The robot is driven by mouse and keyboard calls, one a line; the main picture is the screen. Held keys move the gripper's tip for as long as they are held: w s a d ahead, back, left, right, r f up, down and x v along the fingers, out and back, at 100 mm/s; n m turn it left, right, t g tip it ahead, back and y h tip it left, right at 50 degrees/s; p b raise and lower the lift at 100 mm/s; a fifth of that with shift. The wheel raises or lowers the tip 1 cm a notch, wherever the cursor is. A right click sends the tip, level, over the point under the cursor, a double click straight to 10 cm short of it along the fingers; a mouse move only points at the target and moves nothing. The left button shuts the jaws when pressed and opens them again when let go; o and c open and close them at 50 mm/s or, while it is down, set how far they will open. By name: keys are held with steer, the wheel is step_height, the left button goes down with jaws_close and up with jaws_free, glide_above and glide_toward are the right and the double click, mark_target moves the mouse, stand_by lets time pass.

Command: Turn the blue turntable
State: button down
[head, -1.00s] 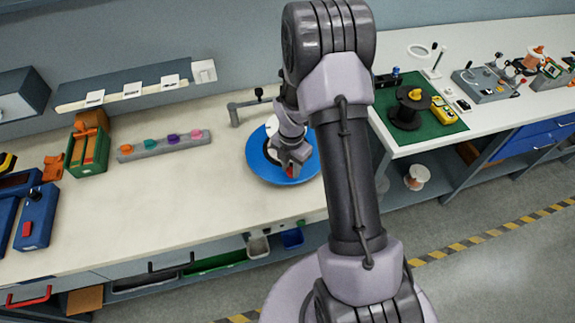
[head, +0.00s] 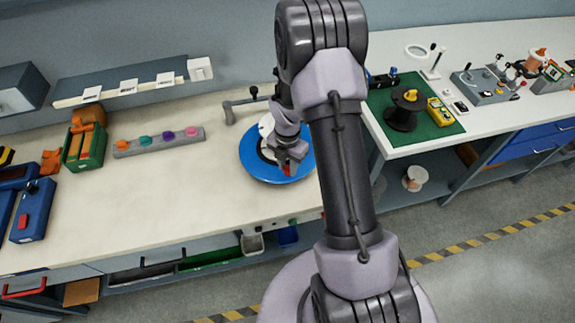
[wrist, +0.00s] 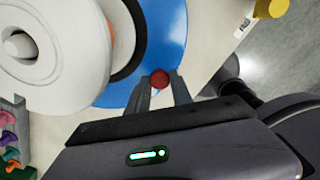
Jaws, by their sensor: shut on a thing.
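The blue turntable (head: 256,167) lies flat on the white workbench, left of my arm in the head view. Its blue top also fills the upper middle of the wrist view (wrist: 166,40). A white round spool (wrist: 62,50) with a dark ring stands on it. My gripper (wrist: 160,85) is over the turntable's front part, with its fingers shut on a small red knob (wrist: 160,78) near the turntable's rim. In the head view my gripper (head: 287,168) and arm hide part of the turntable's right side.
A grey rack with colored pegs (head: 158,142) and a green box (head: 86,148) stand on the bench to the left. A grey bent-arm fixture (head: 243,106) stands behind the turntable. A green mat (head: 437,128) with a black spool (head: 404,118) lies to the right.

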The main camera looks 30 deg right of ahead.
steer(key=c, duration=1.1)
jaws_free()
steer(key=shift+c, duration=0.2)
step_height(320, 180, up, 17)
steer(key=p, duration=0.4)
steer(key=shift+r, duration=0.2)
